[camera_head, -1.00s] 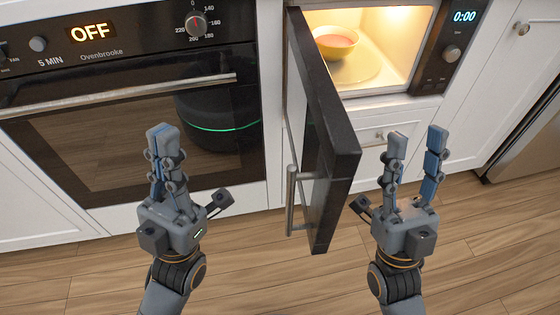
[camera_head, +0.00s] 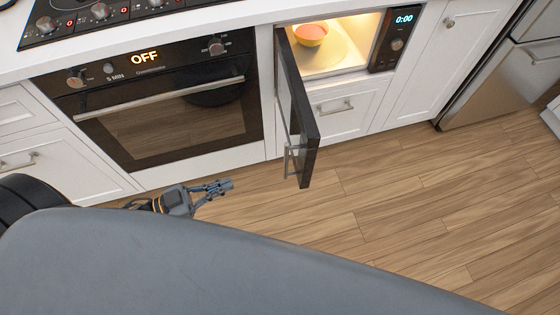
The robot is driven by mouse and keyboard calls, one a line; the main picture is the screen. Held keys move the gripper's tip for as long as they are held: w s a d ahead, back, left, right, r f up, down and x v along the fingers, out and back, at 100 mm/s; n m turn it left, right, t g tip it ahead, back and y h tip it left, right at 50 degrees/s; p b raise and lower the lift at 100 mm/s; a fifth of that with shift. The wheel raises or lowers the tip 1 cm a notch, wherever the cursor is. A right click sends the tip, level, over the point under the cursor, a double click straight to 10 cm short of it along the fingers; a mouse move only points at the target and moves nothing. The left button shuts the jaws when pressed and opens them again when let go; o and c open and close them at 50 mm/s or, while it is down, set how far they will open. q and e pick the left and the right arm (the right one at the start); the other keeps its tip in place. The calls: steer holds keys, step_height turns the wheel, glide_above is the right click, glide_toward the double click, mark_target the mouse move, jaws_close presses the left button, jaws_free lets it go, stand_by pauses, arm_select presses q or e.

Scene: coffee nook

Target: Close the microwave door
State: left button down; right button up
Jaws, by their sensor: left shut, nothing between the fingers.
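The microwave (camera_head: 383,55) is built into the white cabinets, with its inside lit and its display reading 0:00. Its dark door (camera_head: 300,110) stands wide open, swung out toward me and hinged on the left. The door's metal handle (camera_head: 288,160) is on its left face, low in the picture. A yellow bowl with pinkish contents (camera_head: 310,34) sits inside. My left gripper (camera_head: 226,185) is shut and empty, to the left of the door and lower than it, pointing right, apart from the handle. My right gripper is not in view.
An oven (camera_head: 165,105) showing OFF is left of the microwave, under a cooktop (camera_head: 100,15). A white drawer (camera_head: 340,105) is below the microwave. A steel fridge (camera_head: 500,75) stands at the right. The wooden floor in front is clear.

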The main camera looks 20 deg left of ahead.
arm_select(q)
steer(key=p+x, duration=0.1)
steer(key=x, duration=1.2)
steer(key=shift+d+f, duration=0.2)
steer(key=shift+f, duration=0.1)
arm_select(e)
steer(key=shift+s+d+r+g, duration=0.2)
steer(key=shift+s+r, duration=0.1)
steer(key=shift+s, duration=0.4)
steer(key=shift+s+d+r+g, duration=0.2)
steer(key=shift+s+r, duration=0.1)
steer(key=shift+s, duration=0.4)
arm_select(q)
steer(key=shift+w, duration=0.15)
